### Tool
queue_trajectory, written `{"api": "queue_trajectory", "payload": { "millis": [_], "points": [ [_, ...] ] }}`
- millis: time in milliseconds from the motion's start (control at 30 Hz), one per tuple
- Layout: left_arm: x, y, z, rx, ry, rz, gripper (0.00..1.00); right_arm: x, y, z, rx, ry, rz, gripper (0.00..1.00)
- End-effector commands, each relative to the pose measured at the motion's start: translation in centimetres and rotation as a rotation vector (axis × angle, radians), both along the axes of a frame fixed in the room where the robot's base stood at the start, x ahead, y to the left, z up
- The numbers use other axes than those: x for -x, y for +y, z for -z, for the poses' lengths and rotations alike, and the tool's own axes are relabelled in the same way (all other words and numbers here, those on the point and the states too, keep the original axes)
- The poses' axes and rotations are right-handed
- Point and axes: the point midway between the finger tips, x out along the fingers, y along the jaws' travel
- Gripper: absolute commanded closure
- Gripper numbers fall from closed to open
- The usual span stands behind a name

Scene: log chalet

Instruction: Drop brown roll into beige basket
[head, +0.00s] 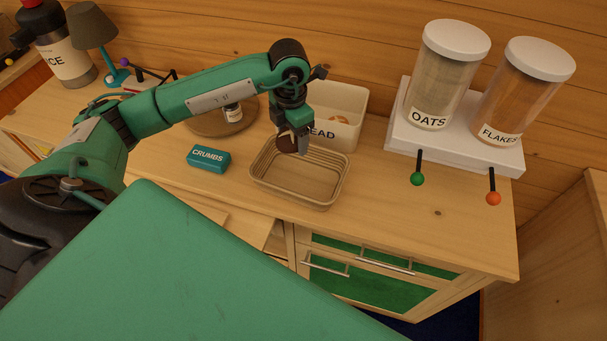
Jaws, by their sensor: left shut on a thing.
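The brown roll (287,144) is held in my left gripper (292,143), partly hidden by the fingers. The gripper is shut on it and points down over the back part of the beige basket (300,199). The basket is a rectangular, open container on the wooden counter, and its visible floor looks empty. The roll appears above the basket's back rim; its exact height is hard to tell. My right gripper is not in view.
A white bin (352,104) with a partly hidden label stands behind the basket. A teal CRUMBS box (208,159) lies to its left. At right, OATS (444,75) and FLAKES (521,92) jars stand on a white dispenser base (455,148). Counter right of the basket is clear.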

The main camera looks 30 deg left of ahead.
Motion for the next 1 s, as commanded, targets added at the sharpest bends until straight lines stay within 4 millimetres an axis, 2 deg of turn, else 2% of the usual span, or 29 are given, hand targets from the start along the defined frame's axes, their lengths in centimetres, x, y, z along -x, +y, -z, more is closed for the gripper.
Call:
{"api": "queue_trajectory", "payload": {
  "millis": [33, 300, 433, 667, 700, 800, 1000],
  "points": [
    [0.0, 0.0, 0.8, 0.001, 0.001, 0.000, 0.52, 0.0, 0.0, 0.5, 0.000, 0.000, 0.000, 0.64],
    [0.0, 0.0, 3.9, 0.000, 0.001, 0.001, 0.52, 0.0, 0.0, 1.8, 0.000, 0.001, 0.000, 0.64],
    [0.0, 0.0, 4.6, 0.001, 0.000, 0.001, 0.52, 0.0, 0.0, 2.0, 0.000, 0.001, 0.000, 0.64],
    [0.0, 0.0, 4.6, 0.000, 0.000, 0.001, 0.52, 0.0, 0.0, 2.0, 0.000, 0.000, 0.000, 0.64],
    [0.0, 0.0, 4.6, 0.000, 0.000, 0.001, 0.26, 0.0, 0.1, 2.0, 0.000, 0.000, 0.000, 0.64],
    [0.0, 0.0, 4.6, 0.000, 0.001, 0.001, 0.06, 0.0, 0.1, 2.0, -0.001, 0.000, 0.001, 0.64],
    [0.0, 0.0, 4.6, 0.000, 0.001, 0.001, 0.04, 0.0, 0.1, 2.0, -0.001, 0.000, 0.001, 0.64]
  ]
}}
